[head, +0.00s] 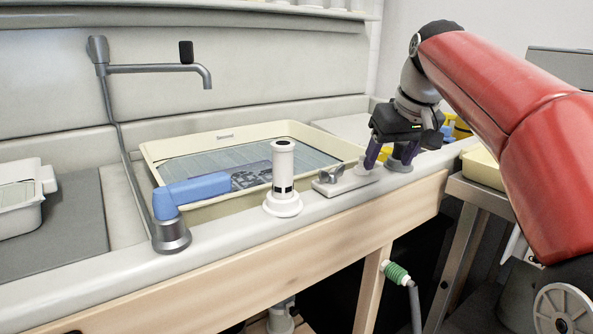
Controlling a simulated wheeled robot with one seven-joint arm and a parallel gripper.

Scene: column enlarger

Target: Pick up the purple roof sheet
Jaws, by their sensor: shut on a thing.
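My gripper (389,160) hangs at the right end of the sink's front rim, pointing down, beside a small grey fitting (399,164). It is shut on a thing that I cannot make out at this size. Dark purple shows at the left side of the jaws (373,153) and, more faintly, at the right. I cannot tell whether this purple is the roof sheet or part of the fingers. No purple sheet shows clearly anywhere else in view.

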